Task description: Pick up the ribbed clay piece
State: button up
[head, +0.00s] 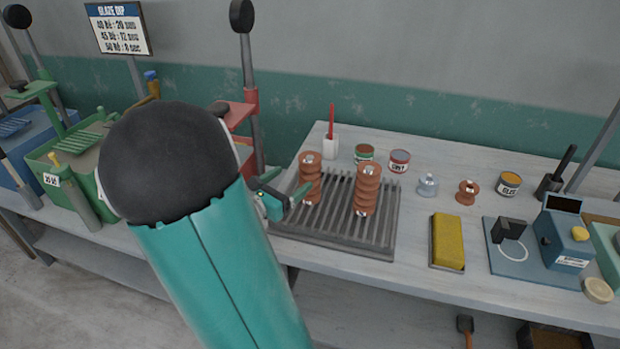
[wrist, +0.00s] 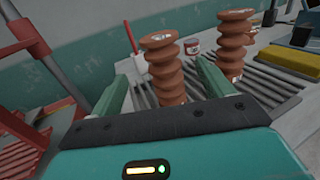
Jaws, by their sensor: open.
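Two tall ribbed clay pieces in reddish brown stand upright on a grey slatted rack (head: 340,232). The left ribbed piece (head: 310,170) is nearest my gripper (head: 286,187); the other ribbed piece (head: 367,192) stands to its right. My gripper is open, with green fingers. In the wrist view the left piece (wrist: 163,62) shows between the fingers of my gripper (wrist: 162,74), beyond the palm; I cannot tell whether a finger touches it. The right piece (wrist: 233,42) shows beyond the right finger.
A white holder (head: 330,146) with a red tool and several small tins stand behind the rack. A small clay spool (head: 467,192), a yellow sponge (head: 447,240) and a blue device (head: 560,245) are to the right. Green bins (head: 75,190) and a red stand (head: 247,115) are left.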

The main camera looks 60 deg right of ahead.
aim_at(302, 172)
jog(key=x, duration=0.4)
jog(key=shift+s+d, duration=0.1)
jog(key=shift+d, duration=0.1)
jog(key=x, duration=0.5)
jog(key=shift+s+d+f, duration=0.15)
jog(key=shift+d+f, duration=0.1)
jog(key=shift+d, duration=0.05)
jog(key=shift+c, duration=0.2)
jog(key=c, duration=1.4)
